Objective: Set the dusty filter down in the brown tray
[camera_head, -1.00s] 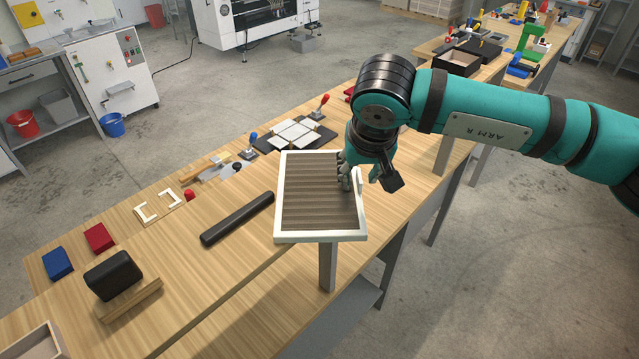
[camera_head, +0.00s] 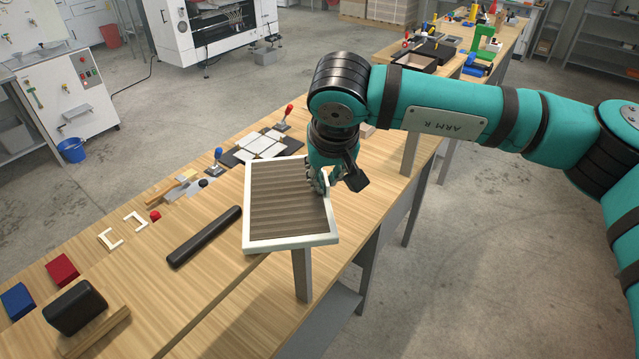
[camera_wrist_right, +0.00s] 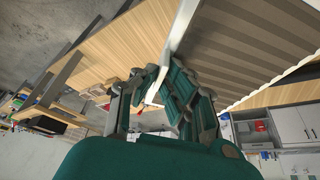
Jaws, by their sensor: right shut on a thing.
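The dusty filter (camera_head: 288,208) is a square panel with a white frame and brown pleats. My right gripper (camera_head: 322,184) is shut on its right edge and holds it tilted, over the bench's front edge as I see it. In the right wrist view the filter (camera_wrist_right: 262,40) fills the upper right, and the right gripper's fingers (camera_wrist_right: 168,90) close on its white rim. The fingertips are partly hidden behind the frame in the head view. I cannot make out a brown tray for certain in the current head view. My left gripper is not in view.
On the wooden bench (camera_head: 190,285) lie a long black bar (camera_head: 205,236), a black block (camera_head: 75,307), red (camera_head: 62,269) and blue (camera_head: 17,301) blocks, and a dark fixture with white tiles (camera_head: 264,146). Bare wood shows left of the filter.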

